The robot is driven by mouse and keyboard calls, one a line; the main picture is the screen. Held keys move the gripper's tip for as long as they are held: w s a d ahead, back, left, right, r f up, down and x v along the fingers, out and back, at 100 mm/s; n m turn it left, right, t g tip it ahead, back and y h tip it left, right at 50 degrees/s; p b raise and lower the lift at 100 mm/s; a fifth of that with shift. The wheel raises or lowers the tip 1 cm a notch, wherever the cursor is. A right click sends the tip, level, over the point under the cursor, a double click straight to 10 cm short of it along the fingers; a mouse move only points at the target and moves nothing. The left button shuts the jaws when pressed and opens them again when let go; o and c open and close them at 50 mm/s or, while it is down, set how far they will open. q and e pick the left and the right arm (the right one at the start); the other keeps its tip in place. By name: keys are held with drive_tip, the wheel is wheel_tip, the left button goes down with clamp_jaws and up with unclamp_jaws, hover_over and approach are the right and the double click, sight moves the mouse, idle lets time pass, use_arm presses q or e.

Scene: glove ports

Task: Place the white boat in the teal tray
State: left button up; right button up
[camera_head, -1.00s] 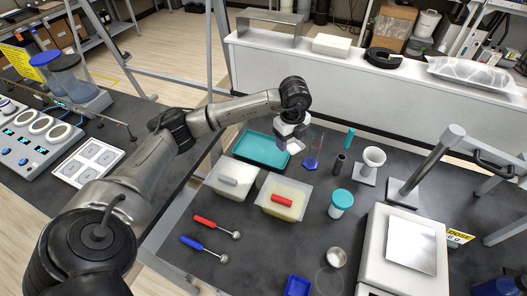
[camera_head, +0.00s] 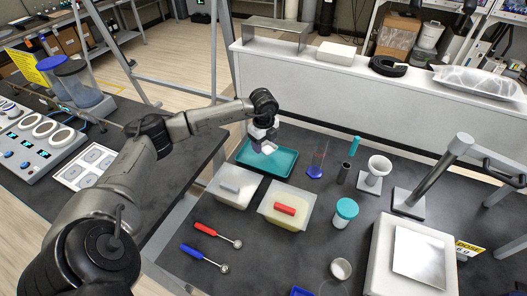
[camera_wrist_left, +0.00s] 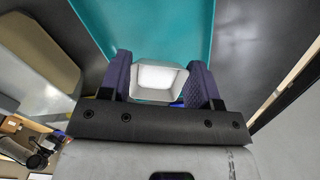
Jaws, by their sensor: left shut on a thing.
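The teal tray (camera_head: 284,170) lies on the dark bench at the back left, and it fills the upper middle of the left wrist view (camera_wrist_left: 190,25). My left gripper (camera_head: 264,139) is over the tray, its jaws shut on the white boat (camera_head: 268,148). In the left wrist view the boat (camera_wrist_left: 158,78) sits between the two purple finger pads, with the teal surface behind it. I cannot tell whether the boat touches the tray floor. My right gripper is not in view.
Tubs with grey (camera_head: 232,189) and red (camera_head: 285,211) scoops stand in front of the tray. A clear cylinder with a blue base (camera_head: 315,171) stands to its right. A teal-lidded jar (camera_head: 344,212), a funnel (camera_head: 378,168) and a balance (camera_head: 418,255) are farther right.

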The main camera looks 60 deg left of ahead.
sight(263, 147)
use_arm(q)
drive_tip(key=shift+f+b, duration=0.3)
drive_tip(key=shift+f, duration=1.7)
drive_tip(key=shift+a+f, duration=0.1)
drive_tip(key=shift+f, duration=0.05)
drive_tip(key=o, duration=0.9)
wheel_tip(263, 147, up, 11)
drive_tip(key=shift+r+p, duration=0.1)
drive_tip(key=shift+p, duration=0.65)
drive_tip(key=shift+r, duration=0.55)
